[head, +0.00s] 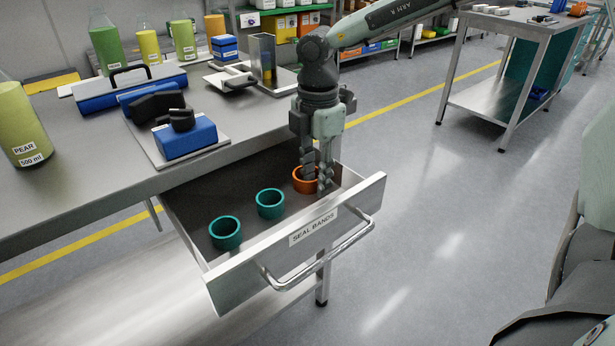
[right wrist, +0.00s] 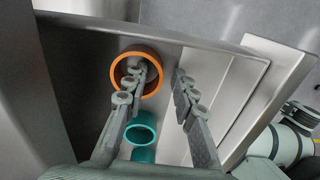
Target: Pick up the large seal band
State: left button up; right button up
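An orange seal band (head: 298,184) sits at the right end of the open drawer labelled SEAL BANDS, partly hidden by my gripper. In the right wrist view this orange band (right wrist: 116,72) looks wider than the teal ones. Two teal seal bands, a middle one (head: 270,204) and a left one (head: 225,233), stand in the same drawer. My right gripper (head: 317,180) points down at the orange band. In the right wrist view its fingers (right wrist: 162,78) are apart, one over the ring's opening and one outside its right wall. My left gripper is out of view.
The drawer (head: 225,283) has raised walls and a front bar handle (head: 330,252). Open floor lies to the right.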

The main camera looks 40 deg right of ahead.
grip_shut()
dwell(0.4)
